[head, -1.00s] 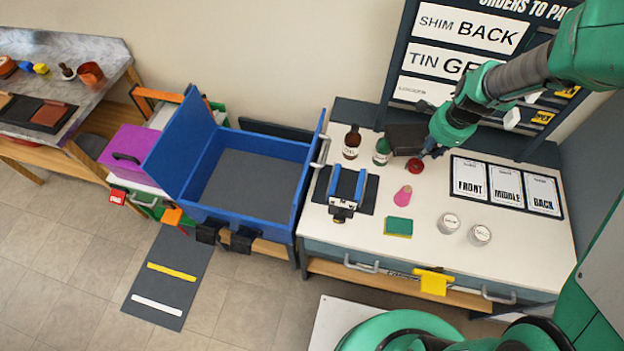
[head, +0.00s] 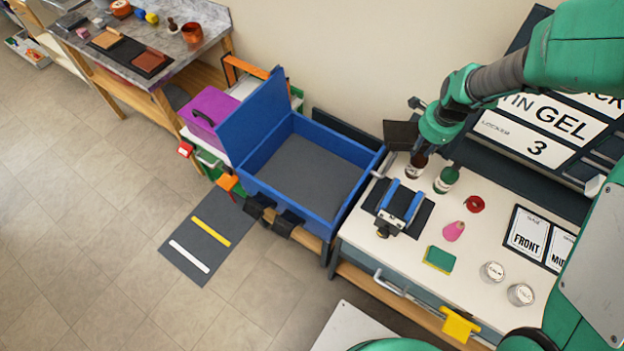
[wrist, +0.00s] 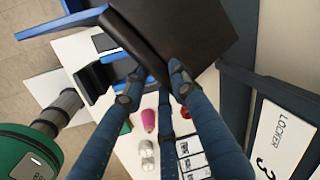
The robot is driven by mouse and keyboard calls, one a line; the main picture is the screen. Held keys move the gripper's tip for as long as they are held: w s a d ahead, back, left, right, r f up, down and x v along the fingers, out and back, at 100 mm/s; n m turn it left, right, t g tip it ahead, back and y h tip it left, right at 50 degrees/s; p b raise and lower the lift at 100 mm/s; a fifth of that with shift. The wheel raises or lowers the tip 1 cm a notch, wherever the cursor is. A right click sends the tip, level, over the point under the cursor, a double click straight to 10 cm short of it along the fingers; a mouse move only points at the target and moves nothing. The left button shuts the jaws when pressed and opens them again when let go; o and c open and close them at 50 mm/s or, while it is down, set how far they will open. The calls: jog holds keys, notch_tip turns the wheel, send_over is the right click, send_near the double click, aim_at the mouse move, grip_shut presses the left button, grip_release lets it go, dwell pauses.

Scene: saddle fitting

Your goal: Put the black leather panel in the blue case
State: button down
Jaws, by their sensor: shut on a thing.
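The black leather panel (head: 400,134) is held up above the back left of the white worktop. It also fills the top of the wrist view (wrist: 185,30) as a flat, dark brown-black sheet. My gripper (wrist: 157,80) is shut on its near edge; in the head view my gripper (head: 419,150) is just right of the panel, its fingertips hard to make out. The blue case (head: 333,222) stands open left of the worktop, its lid raised on the left. Its grey floor looks empty. The panel is apart from the case, up and right of it.
A brown bottle (head: 415,166) and a green bottle (head: 446,180) stand below my gripper. The sign board (head: 540,130) rises behind the worktop at right.

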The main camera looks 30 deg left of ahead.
jog(key=w+a+f+n+b, duration=0.1)
jog(key=w+a+f, duration=0.1)
jog(key=a+f, duration=0.45)
jog(key=w+a+f+n, duration=0.15)
jog(key=a+f, duration=0.25)
jog(key=a, duration=0.6)
jog(key=w+a+f+b, duration=0.1)
jog(key=w+a+f, duration=0.3)
jog(key=a, duration=0.5)
jog(key=s+f+n+b, duration=0.1)
jog(key=s+f, duration=0.4)
jog(key=f, duration=0.4)
jog(key=s+a+f+n+b, duration=0.1)
jog(key=s+f, duration=0.4)
jog(key=f, duration=0.5)
jog(key=s+f+n+g+y+b, duration=0.1)
jog(key=s+f+n+b, duration=0.2)
jog(key=f, duration=0.7)
jog(key=shift+s+a, duration=0.2)
jog(key=shift+s, duration=0.45)
jog(key=shift+s+a, duration=0.2)
jog(key=shift+s, duration=0.45)
send_over(318, 170)
jog(key=shift+d+f+b, duration=0.1)
jog(key=shift+f+b, duration=0.25)
jog(key=shift+f, duration=0.4)
